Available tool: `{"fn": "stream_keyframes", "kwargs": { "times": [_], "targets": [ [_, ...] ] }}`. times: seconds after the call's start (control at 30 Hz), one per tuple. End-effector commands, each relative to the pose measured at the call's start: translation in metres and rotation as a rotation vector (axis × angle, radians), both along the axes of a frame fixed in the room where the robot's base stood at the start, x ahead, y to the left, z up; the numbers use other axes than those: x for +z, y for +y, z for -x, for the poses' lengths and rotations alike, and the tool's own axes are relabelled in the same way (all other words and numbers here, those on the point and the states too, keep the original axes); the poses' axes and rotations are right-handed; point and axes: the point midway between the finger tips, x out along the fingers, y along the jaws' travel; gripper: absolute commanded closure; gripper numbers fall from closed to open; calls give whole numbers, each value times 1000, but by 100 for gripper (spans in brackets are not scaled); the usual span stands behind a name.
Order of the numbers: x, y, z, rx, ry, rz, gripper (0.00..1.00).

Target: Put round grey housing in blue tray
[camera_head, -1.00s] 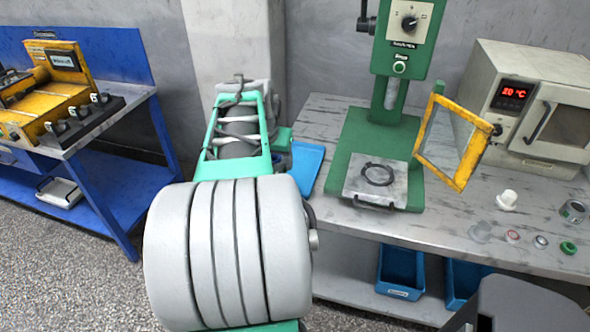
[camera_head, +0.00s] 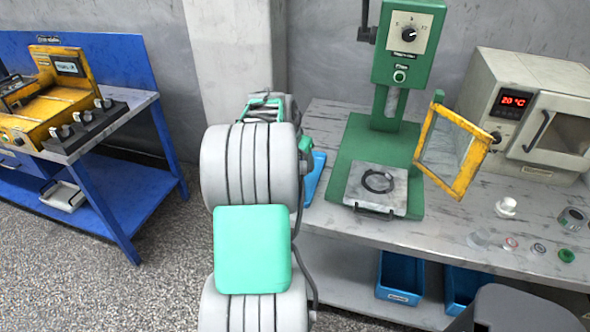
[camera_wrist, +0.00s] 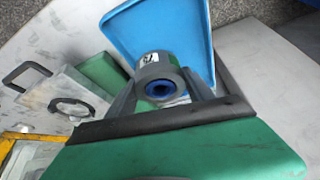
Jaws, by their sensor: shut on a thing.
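The round grey housing (camera_wrist: 152,70) has a blue ring inside its bore and a small white label on its side. My gripper (camera_wrist: 163,92) is shut on it, with dark fingers on both sides in the wrist view. The blue tray (camera_wrist: 140,27) lies behind and below the housing in that view; whether they touch I cannot tell. In the head view, a strip of the blue tray (camera_head: 314,182) shows on the bench's left end. My arm hides the rest of the tray, the gripper and the held housing there.
A green press (camera_head: 377,183) with a ring on its plate stands right of the tray. A yellow-framed guard (camera_head: 455,150) juts out beside it. A grey oven (camera_head: 528,115) and several small parts are farther right. Blue bins (camera_head: 400,277) sit on the shelf below.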

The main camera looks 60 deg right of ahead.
Motion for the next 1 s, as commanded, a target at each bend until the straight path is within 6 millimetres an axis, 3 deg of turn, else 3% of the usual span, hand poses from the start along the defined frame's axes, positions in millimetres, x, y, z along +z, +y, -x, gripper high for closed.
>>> {"fn": "stream_keyframes", "kwargs": {
  "times": [0.2,0.43,0.8,0.83,1.0],
  "targets": [
    [-28,-18,-19,1,-2,3,100],
    [-61,-21,-22,-1,0,2,100],
    [-69,-21,-22,0,-2,4,100],
    [-69,-21,-22,-1,-1,2,38],
    [-69,-21,-22,0,-1,1,24]
  ]
}}
